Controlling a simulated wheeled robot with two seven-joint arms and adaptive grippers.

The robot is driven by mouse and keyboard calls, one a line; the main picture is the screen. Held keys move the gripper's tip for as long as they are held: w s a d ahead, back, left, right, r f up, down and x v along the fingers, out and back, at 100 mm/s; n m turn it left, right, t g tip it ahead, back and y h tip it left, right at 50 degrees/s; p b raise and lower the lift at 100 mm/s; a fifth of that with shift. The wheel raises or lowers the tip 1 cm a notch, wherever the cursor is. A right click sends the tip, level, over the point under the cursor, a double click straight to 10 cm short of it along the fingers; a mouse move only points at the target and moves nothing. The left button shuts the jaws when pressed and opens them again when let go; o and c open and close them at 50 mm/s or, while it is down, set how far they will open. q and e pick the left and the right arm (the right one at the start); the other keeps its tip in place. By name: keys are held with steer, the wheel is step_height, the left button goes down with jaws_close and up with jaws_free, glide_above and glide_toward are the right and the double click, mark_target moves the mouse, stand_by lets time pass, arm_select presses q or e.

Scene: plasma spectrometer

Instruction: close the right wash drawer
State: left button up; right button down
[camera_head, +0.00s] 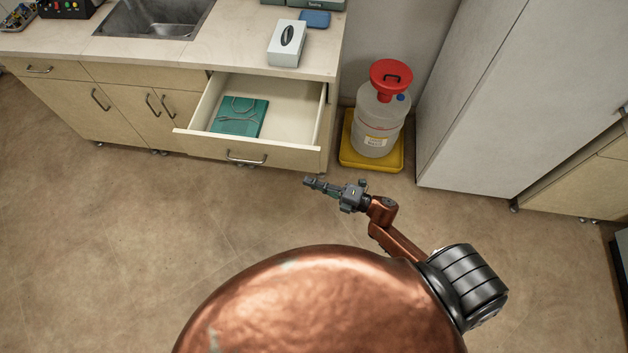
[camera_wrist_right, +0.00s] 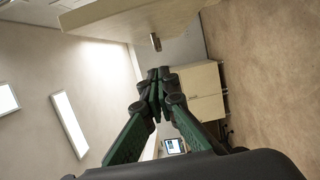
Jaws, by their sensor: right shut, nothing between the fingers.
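The right wash drawer (camera_head: 290,152) is pulled well out of the beige counter in the head view. A green item (camera_head: 238,118) with metal tools on it lies inside at the left. The drawer front has a dark bar handle (camera_head: 246,158). My right gripper (camera_head: 309,182) is shut and empty. It is in front of the drawer's right end, apart from it, pointing left. In the right wrist view the shut fingers (camera_wrist_right: 158,76) are in the middle, with what appears to be the drawer front (camera_wrist_right: 135,18) and its handle (camera_wrist_right: 155,42) above them. My left gripper is not in view.
A clear jug with a red funnel (camera_head: 391,77) stands in a yellow tray (camera_head: 352,160) right of the drawer. A tissue box (camera_head: 286,43) and a sink (camera_head: 153,17) are on the countertop. A tall grey cabinet (camera_head: 480,100) stands at right. Floor before the drawer is clear.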

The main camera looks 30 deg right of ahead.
mark_target(296, 166)
steer(key=w, duration=0.2)
steer(key=w+a, duration=0.1)
steer(key=w, duration=0.2)
steer(key=w+a, duration=0.1)
steer(key=w, duration=0.2)
steer(key=shift+w+f+b, duration=0.1)
steer(key=shift+w+b, duration=0.1)
steer(key=shift+b, duration=0.1)
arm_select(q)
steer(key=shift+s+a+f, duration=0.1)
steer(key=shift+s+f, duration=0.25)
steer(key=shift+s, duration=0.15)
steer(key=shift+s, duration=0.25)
arm_select(e)
steer(key=shift+d, duration=0.1)
